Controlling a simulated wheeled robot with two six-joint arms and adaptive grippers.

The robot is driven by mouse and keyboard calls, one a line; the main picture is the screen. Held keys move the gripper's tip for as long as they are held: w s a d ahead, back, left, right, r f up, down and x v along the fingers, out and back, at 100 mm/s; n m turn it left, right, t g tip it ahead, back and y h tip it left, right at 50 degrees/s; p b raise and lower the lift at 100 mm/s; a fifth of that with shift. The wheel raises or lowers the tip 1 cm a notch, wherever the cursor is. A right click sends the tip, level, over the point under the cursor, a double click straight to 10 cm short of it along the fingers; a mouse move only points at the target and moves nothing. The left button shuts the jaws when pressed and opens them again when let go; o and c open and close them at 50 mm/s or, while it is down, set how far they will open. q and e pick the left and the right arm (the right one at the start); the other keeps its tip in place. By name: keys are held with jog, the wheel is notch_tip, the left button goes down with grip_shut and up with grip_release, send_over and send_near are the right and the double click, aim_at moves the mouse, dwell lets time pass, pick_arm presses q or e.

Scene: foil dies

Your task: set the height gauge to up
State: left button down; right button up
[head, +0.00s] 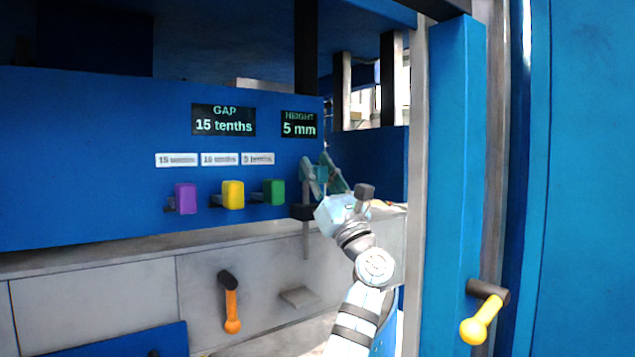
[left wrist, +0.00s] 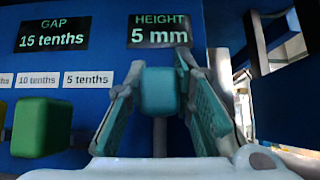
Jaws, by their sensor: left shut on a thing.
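The height gauge display (head: 299,124) reads "HEIGHT 5 mm" on the blue panel, and the same display (left wrist: 159,31) is at the top of the left wrist view. Below it, a teal block-shaped handle (left wrist: 160,92) sits between the two pads of my left gripper (left wrist: 162,95). The gripper is shut on this handle, with a dark upright stem or slot showing below it. In the head view my left gripper (head: 319,176) is at the panel's right end and hides the handle. My right gripper is not in view.
Purple (head: 185,198), yellow (head: 233,195) and green (head: 274,192) knobs stand out left of my gripper. The gap display (head: 224,120) reads 15 tenths. An orange-handled crank (head: 231,305) hangs below. A blue post (head: 455,190) with a yellow handle (head: 481,320) stands at right.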

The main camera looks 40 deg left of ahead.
pick_arm(q)
jog(key=shift+s+r, duration=0.1)
jog(key=shift+r, duration=0.5)
jog(key=c, duration=1.4)
grip_release()
jog(key=shift+f, duration=0.1)
jog(key=shift+o, duration=0.2)
jog(key=shift+a, duration=0.1)
jog(key=shift+f, duration=0.1)
jog(key=v, duration=1.2)
jog(key=shift+a, duration=0.1)
